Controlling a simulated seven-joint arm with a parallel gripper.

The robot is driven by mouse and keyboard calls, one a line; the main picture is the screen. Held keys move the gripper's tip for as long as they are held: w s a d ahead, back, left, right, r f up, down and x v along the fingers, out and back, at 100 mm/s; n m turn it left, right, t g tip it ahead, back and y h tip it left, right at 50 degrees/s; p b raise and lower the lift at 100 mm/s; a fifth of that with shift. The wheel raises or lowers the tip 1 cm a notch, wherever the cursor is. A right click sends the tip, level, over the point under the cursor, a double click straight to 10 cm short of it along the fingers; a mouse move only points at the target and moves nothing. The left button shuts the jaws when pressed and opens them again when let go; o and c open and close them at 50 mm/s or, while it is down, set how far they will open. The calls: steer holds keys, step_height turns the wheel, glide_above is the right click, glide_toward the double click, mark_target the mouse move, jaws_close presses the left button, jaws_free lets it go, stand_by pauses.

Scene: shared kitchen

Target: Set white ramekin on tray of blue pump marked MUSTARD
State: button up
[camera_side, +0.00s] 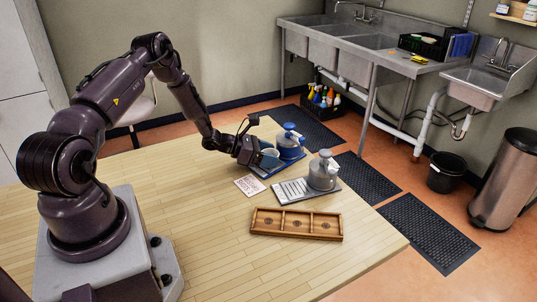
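A blue pump (291,142) stands on a blue tray (261,171) towards the far right of the table; any lettering on it is too small to read. A small pale ramekin (270,158) is at the front left of the blue pump, over or on the blue tray. My gripper (261,155) is low at the left of the ramekin, its fingers right by it. The arm and fingers partly hide this spot, so I cannot tell whether the fingers grip the ramekin or whether it touches the tray.
A grey pump (323,173) stands on a grey slatted tray (292,192) nearer the front. A printed card (249,185) lies left of it. A wooden box with three compartments (297,223) lies in front. The table's left and front areas (200,230) are clear.

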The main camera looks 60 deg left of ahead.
steer(key=shift+o, duration=1.3)
steer(key=shift+r, duration=0.1)
